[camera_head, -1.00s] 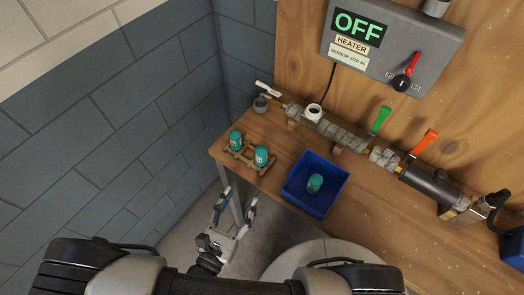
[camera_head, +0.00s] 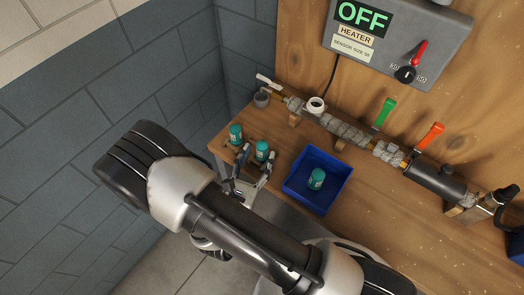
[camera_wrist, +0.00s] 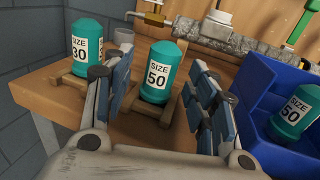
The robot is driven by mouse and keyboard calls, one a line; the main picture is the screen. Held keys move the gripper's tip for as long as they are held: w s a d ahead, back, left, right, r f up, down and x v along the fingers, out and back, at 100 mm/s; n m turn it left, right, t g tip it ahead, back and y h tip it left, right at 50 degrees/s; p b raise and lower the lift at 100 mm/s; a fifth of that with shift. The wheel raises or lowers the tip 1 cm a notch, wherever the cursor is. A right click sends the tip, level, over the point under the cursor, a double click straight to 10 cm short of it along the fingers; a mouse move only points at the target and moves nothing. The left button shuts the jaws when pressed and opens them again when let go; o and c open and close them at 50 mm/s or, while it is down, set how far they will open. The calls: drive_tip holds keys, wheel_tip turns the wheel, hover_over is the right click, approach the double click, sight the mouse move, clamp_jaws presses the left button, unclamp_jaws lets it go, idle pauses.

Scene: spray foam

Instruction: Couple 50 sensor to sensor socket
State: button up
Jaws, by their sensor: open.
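A teal sensor labelled SIZE 50 (camera_wrist: 158,72) stands upright in a wooden rack (camera_wrist: 135,103) on the bench. It also shows in the head view (camera_head: 261,150). My gripper (camera_wrist: 155,95) is open, its two fingers in front of and to either side of this sensor, not closed on it. The head view shows my gripper (camera_head: 250,175) at the bench's front edge. A teal SIZE 30 sensor (camera_wrist: 86,45) stands to its left in the rack. Another SIZE 50 sensor (camera_wrist: 291,118) is in the blue bin. A white round fitting on the pipe (camera_head: 316,105), possibly the sensor socket, opens upward.
The blue bin (camera_head: 296,201) stands right of the rack. The pipe assembly has a green lever (camera_head: 385,112) and an orange lever (camera_head: 430,136). The heater box (camera_head: 400,42) reads OFF. Bare bench (camera_head: 375,195) lies right of the bin.

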sight(260, 154)
drive_tip(key=x, duration=0.4)
drive_tip(key=shift+d+f+b, duration=0.1)
drive_tip(key=shift+b, duration=0.3)
drive_tip(key=shift+c, duration=0.3)
drive_tip(key=c, duration=1.1)
